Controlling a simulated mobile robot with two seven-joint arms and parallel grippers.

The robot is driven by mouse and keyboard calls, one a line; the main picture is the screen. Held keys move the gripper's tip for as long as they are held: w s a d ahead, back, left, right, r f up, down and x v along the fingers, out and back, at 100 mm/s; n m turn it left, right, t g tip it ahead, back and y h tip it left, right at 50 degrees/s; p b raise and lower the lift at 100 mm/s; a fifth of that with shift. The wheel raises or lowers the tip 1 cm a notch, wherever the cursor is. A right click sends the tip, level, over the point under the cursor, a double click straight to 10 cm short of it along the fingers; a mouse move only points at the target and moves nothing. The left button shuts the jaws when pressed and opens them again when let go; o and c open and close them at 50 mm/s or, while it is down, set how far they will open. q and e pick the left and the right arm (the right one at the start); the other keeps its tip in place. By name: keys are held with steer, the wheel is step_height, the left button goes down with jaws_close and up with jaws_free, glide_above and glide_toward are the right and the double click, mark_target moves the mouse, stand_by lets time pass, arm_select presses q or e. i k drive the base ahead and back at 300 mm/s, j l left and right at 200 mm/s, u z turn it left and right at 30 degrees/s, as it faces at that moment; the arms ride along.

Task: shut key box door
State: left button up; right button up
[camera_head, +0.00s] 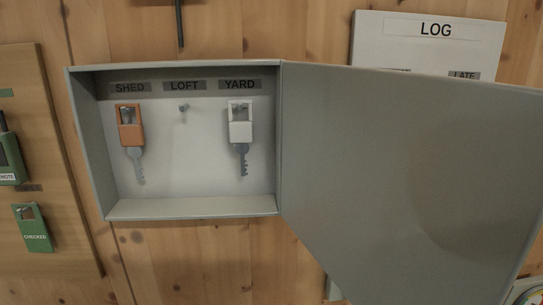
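The grey key box (192,208) is fixed on a wooden wall, left of centre. Its door (405,185) is hinged on the box's right edge and stands wide open, swung out to the right and towards me. Inside, an orange-tagged key (131,127) hangs under SHED and a white-tagged key (240,125) hangs under YARD. The LOFT hook (183,108) between them is bare. Neither of my grippers shows in this view.
A white LOG board (430,50) is on the wall behind the door, partly hidden by it.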

mark_target(405, 188)
steer(key=u, duration=0.2)
steer(key=k+l+u, duration=0.2)
steer(key=l+u, duration=0.2)
steer(key=k+l+u, duration=0.55)
steer(key=k+l, duration=0.55)
steer(key=k+l+z, duration=0.25)
steer(key=k, duration=0.15)
steer(key=k+l+z, duration=0.15)
steer(key=z, duration=0.15)
steer(key=k+l+z, duration=0.3)
steer(key=i+j, duration=0.05)
steer(key=j, duration=0.05)
